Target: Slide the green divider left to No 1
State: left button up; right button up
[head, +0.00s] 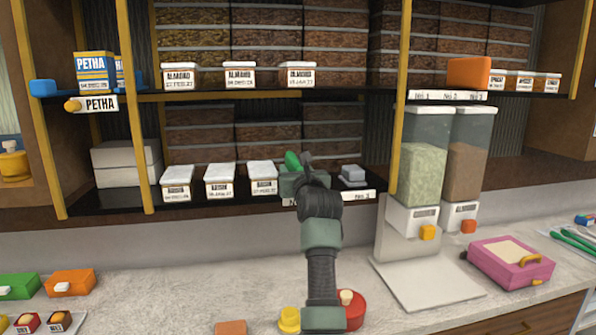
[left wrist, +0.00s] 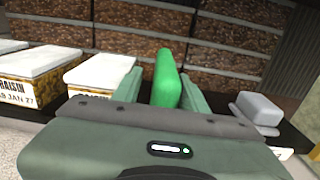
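The green divider (head: 292,160) stands upright on the lower shelf, right of the raisin boxes. My left gripper (head: 303,172) reaches up to it from the front and hides its lower part. In the left wrist view the green divider (left wrist: 166,80) stands between my two fingers. The right finger (left wrist: 192,96) is close against it; whether it touches I cannot tell. A gap shows between it and the left finger (left wrist: 128,88), so the gripper is open. The lower shelf's label strip (head: 350,195) shows No 3 at its right; my arm hides most of the rest. My right gripper is not in view.
A raisin box (head: 262,177) stands just left of my gripper, with others beyond it. A grey block (head: 353,174) sits to the right, near No 3. An orange divider (head: 468,72) stands on the upper shelf. A yellow post (head: 401,120) bounds the bay's right side.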

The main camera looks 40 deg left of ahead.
pick_arm(q)
jog(key=shift+s+a, duration=0.1)
jog(key=shift+a, duration=0.05)
pick_arm(e)
jog(key=shift+s+d, duration=0.1)
jog(key=shift+s+d, duration=0.1)
pick_arm(q)
jog(key=shift+s+d+f+b, duration=0.15)
jog(key=shift+d+b, duration=0.15)
jog(key=shift+d, duration=0.25)
jog(key=b+v, duration=0.2)
jog(key=v, duration=0.4)
jog(key=shift+s+d, duration=0.15)
jog(key=shift+s, duration=0.25)
pick_arm(e)
jog(key=f, duration=0.3)
jog(key=shift+s+d, duration=0.2)
jog(key=shift+d, duration=0.1)
jog(key=shift+a, duration=0.2)
